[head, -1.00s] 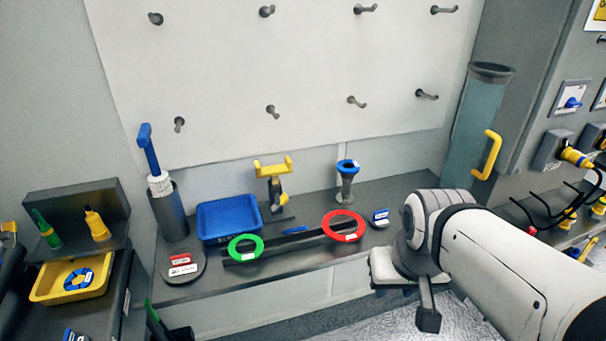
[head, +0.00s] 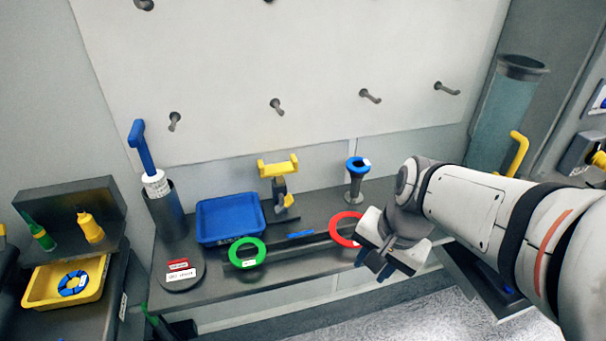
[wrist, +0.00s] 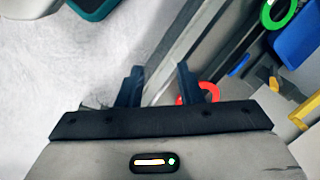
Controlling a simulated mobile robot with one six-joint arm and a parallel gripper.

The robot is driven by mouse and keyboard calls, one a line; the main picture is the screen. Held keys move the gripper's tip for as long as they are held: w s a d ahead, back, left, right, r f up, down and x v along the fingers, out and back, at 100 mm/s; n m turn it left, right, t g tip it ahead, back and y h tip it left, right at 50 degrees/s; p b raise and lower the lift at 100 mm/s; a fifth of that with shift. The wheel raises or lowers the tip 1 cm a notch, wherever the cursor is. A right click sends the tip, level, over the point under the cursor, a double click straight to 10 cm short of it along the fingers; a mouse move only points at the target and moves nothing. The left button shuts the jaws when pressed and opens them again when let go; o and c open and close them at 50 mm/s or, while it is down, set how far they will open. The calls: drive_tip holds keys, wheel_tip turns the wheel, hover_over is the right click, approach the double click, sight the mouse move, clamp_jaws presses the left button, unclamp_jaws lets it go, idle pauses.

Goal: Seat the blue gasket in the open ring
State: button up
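A blue ring-shaped gasket with lighter marks (head: 72,283) lies in the yellow tray (head: 40,297) at the far left. A second blue ring (head: 358,164) sits on top of a grey stand at the back of the bench. A green ring (head: 247,252) and a red ring (head: 343,230) are on a dark rail; I cannot tell which ring the task calls open. My gripper (head: 374,264) is in front of the red ring and partly hides it. In the wrist view my gripper (wrist: 160,84) has its fingers apart with nothing between them.
A blue tray (head: 229,242) and a yellow-topped stand (head: 278,168) stand behind the rail. A blue-handled tool (head: 143,150) stands in a dark cylinder at left. A clear cylinder (head: 505,115) stands at right. Pegs stick out of the white wall board above.

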drive_tip(key=w+a+f+m+g+y+p, duration=0.2)
drive_tip(key=w+a+m+y, duration=0.2)
drive_tip(key=m, duration=0.8)
drive_tip(key=m+t+y+p, duration=0.3)
drive_tip(key=m+t+y, duration=0.15)
drive_tip(key=m, duration=2.35)
approach(307, 232)
drive_tip(key=shift+w+a+f+m+g+y, duration=0.1)
drive_tip(key=shift+a+f+m+g+y, duration=0.25)
drive_tip(key=shift+f, duration=0.2)
drive_tip(key=x, duration=0.4)
drive_tip(key=p+x, duration=0.1)
drive_tip(key=x, duration=0.2)
drive_tip(key=shift+w+d, duration=0.1)
drive_tip(key=shift+w, duration=0.3)
drive_tip(key=shift+c, duration=0.2)
clamp_jaws()
